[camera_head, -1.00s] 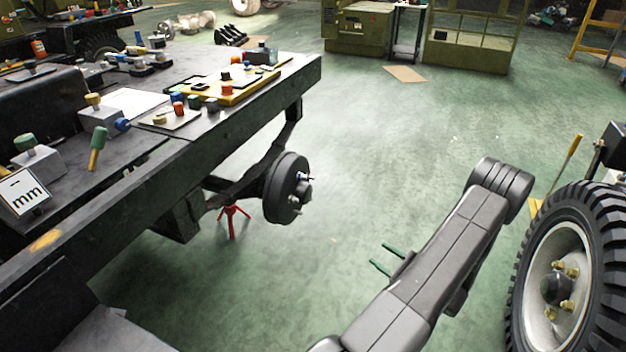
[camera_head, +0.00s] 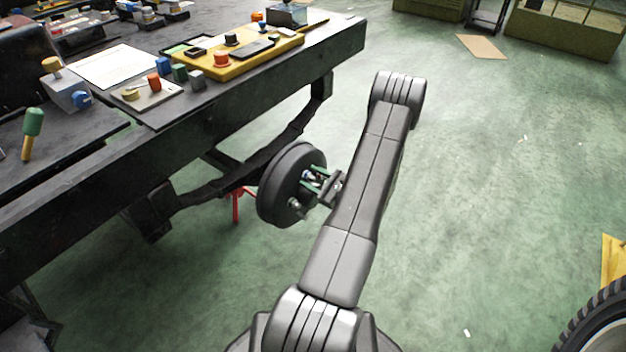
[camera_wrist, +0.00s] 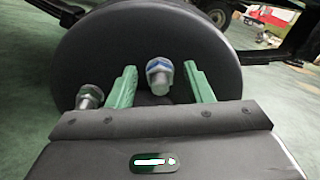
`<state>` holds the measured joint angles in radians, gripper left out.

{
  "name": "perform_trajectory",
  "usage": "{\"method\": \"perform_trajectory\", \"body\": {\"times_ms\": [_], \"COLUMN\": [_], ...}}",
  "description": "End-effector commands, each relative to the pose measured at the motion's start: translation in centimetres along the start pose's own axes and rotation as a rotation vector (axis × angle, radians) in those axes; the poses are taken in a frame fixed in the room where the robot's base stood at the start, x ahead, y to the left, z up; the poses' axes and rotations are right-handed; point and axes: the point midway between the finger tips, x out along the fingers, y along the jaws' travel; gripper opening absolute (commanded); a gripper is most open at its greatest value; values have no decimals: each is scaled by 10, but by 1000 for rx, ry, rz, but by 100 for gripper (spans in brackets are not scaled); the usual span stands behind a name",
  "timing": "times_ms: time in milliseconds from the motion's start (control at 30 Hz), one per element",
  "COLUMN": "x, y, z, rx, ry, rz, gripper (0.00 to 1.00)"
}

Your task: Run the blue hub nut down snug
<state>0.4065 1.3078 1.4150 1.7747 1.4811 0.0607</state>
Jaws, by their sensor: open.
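The blue hub nut (camera_wrist: 159,66) sits around a metal stud on the face of the dark round hub (camera_wrist: 75,50) in the wrist view. My gripper (camera_wrist: 160,88) is open, with one green finger on either side of the nut and a visible gap on both sides. In the head view the hub (camera_head: 283,180) hangs at the end of the axle, and my gripper (camera_head: 314,178) is at its face. The blue nut is small there and partly hidden. I cannot tell how far the nut is from the hub face.
A second stud with a plain metal nut (camera_wrist: 89,97) stands left of my gripper. A red stand (camera_head: 237,204) is below the axle. The workbench (camera_head: 240,85) is above and left. A tyre (camera_head: 597,325) is at lower right, with clear floor between.

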Motion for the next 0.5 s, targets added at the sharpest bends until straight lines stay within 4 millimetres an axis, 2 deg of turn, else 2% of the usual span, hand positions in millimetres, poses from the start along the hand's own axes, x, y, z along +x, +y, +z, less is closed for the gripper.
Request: {"method": "perform_trajectory", "body": {"times_ms": [233, 267, 467, 500], "x": [1, 1, 1, 1], "y": [0, 0, 0, 0], "z": [0, 0, 0, 0], "rx": [0, 0, 0, 0], "ry": [0, 0, 0, 0], "rz": [0, 0, 1, 1], "gripper": [46, 42, 3, 2]}}
